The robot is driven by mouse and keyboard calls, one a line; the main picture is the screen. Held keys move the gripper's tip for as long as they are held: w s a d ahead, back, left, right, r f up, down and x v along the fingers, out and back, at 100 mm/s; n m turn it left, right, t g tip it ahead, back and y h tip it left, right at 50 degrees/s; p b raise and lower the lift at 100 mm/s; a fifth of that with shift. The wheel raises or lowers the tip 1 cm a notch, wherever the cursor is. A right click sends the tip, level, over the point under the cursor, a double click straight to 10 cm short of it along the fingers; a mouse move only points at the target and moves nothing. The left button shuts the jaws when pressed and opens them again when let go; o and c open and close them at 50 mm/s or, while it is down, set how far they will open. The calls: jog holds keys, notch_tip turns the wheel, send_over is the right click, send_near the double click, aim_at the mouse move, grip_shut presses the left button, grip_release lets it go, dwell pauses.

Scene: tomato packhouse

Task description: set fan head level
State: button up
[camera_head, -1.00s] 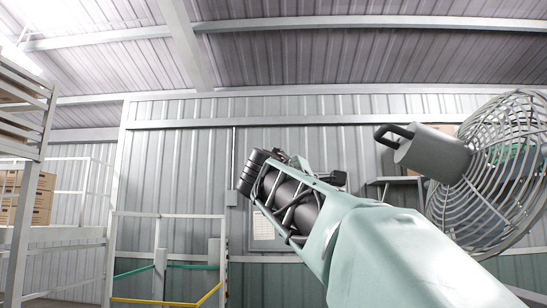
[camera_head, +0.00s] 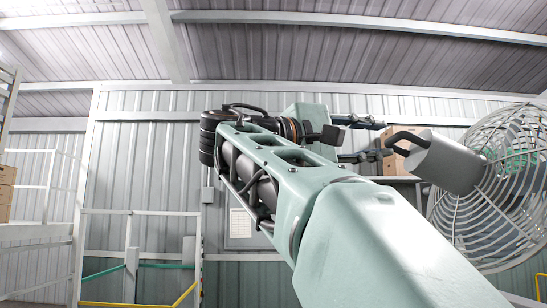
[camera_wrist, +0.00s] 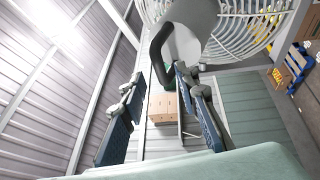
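The fan head shows at the right of the head view, with a round wire cage (camera_head: 500,195) and a grey cylindrical motor housing (camera_head: 442,162). The housing slopes down in the picture from its rear end toward the cage. A dark loop handle (camera_head: 400,137) sticks out of the housing's rear. My gripper (camera_head: 386,138) is open, its fingers pointing at the handle. In the wrist view, the handle (camera_wrist: 158,52) lies beyond and roughly between the spread fingertips (camera_wrist: 158,80), with the housing (camera_wrist: 190,30) behind it. I cannot tell whether a finger touches the handle.
A cardboard box (camera_wrist: 163,107) shows between the fingers in the wrist view. White railings (camera_head: 135,255) with yellow and green bars stand at the left, by a rack with boxes (camera_head: 6,190). A corrugated wall (camera_head: 140,150) stands behind. Free air surrounds my arm at the left.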

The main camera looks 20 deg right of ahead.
aim_at(392, 140)
jog(key=d, duration=0.3)
jog(key=w+d+p, duration=0.1)
jog(key=d, duration=0.1)
jog(key=shift+d+r, duration=0.25)
jog(key=shift+r, duration=0.1)
grip_shut()
